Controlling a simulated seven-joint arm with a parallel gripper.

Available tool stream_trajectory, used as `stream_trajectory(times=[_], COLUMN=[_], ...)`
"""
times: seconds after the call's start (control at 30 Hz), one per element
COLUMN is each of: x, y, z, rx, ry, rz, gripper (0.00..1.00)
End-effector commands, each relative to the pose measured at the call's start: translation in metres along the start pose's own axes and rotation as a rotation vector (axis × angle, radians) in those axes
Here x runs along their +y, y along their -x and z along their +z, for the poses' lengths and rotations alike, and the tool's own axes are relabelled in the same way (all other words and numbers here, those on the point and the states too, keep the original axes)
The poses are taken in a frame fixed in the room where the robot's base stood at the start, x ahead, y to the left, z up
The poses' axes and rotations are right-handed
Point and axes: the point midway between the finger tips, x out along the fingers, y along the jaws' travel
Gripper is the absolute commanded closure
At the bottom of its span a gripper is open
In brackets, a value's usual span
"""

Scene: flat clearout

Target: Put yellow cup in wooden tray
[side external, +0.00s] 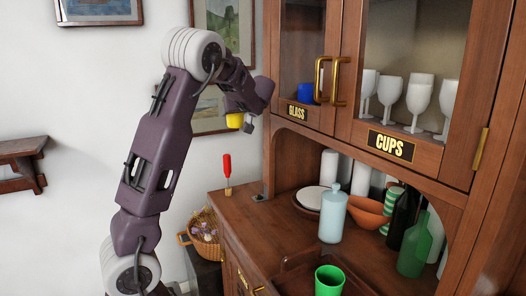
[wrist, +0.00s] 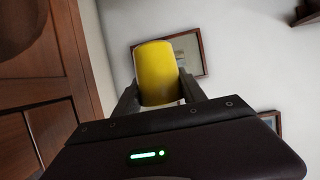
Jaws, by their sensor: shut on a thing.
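My gripper (wrist: 160,100) is shut on the yellow cup (wrist: 157,72). In the wrist view the cup sits between the two fingers. In the side external view the yellow cup (side external: 235,120) is held high in the air, left of the cabinet's upper doors and well above the counter. The fingers are partly hidden there by the arm and cup. The wooden tray (side external: 285,281) lies on the counter at the bottom of the side external view, partly cut off by the frame. A green cup (side external: 329,280) stands in or at it.
The cabinet (side external: 300,130) has glass doors with white goblets (side external: 418,97) and a blue cup (side external: 306,92) behind them. A basket (side external: 203,235) sits left.

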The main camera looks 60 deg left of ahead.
Motion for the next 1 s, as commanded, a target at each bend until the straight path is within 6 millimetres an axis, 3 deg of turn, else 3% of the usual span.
stream_trajectory(times=[0.17,0.27,0.47,0.67,0.8,1.0], x=[0.001,0.013,0.043,0.087,0.124,0.157], y=[0.002,0.012,0.053,0.131,0.199,0.305], z=[-0.001,0.011,0.077,0.160,0.207,0.271], rx=[-0.001,-0.002,-0.008,-0.006,-0.006,-0.007], ry=[-0.008,-0.046,-0.150,-0.286,-0.400,-0.566], rz=[0.015,0.099,0.342,0.674,0.957,1.367], gripper=[0.95,0.95,0.95,0.95,0.96,0.96])
